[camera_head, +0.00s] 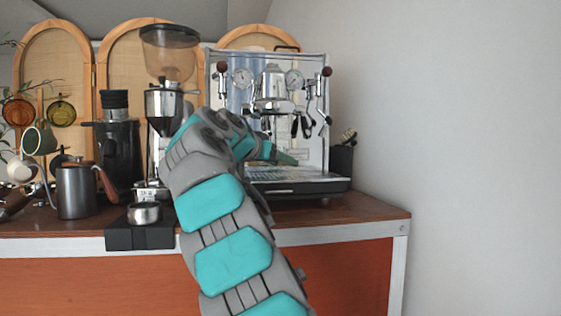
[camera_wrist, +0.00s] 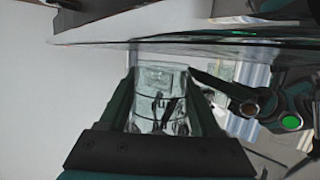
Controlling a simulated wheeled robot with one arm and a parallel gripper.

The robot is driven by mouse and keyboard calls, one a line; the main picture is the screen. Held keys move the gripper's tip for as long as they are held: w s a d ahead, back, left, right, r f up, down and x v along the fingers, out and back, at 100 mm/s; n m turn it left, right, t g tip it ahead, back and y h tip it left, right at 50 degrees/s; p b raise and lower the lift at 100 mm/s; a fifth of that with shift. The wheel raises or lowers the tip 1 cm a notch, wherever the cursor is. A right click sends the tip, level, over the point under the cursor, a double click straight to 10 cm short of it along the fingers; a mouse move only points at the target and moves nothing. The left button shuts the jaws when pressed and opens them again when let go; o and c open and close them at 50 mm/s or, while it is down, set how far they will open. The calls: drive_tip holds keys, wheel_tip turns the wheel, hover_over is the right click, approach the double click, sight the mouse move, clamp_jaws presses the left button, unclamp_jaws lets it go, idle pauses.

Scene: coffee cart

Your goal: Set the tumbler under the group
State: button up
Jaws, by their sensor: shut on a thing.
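The espresso machine (camera_head: 328,95) stands at the right of the counter, with the group (camera_head: 272,88) at its front above the drip tray (camera_head: 295,175). My gripper (camera_head: 275,153) reaches in front of the machine, below the group and above the drip tray, partly hidden by my arm. In the wrist view my gripper (camera_wrist: 163,88) is shut on the clear glass tumbler (camera_wrist: 160,112), which sits between its two fingers. The head view does not clearly show the tumbler. Whether it touches the drip tray cannot be told.
A grinder (camera_head: 165,105) stands left of the machine. A dark grinder (camera_head: 118,150), a grey pitcher (camera_head: 75,190) and a black block (camera_head: 140,236) with a metal cup (camera_head: 144,212) are further left. A dark container (camera_head: 341,165) stands at the machine's right.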

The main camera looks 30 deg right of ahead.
drive_tip(key=shift+s+a+f+b, duration=0.1)
drive_tip(key=shift+f+b, duration=0.2)
drive_tip(key=shift+f, duration=0.1)
idle(0.4)
drive_tip(key=o, duration=1.5)
drive_tip(key=shift+a, duration=0.1)
drive_tip(key=v, duration=0.6)
drive_tip(key=shift+s+a+r, duration=0.15)
drive_tip(key=shift+a+r, duration=0.05)
drive_tip(key=shift+a, duration=0.1)
drive_tip(key=shift+s+a, duration=0.25)
drive_tip(key=shift+a, duration=0.15)
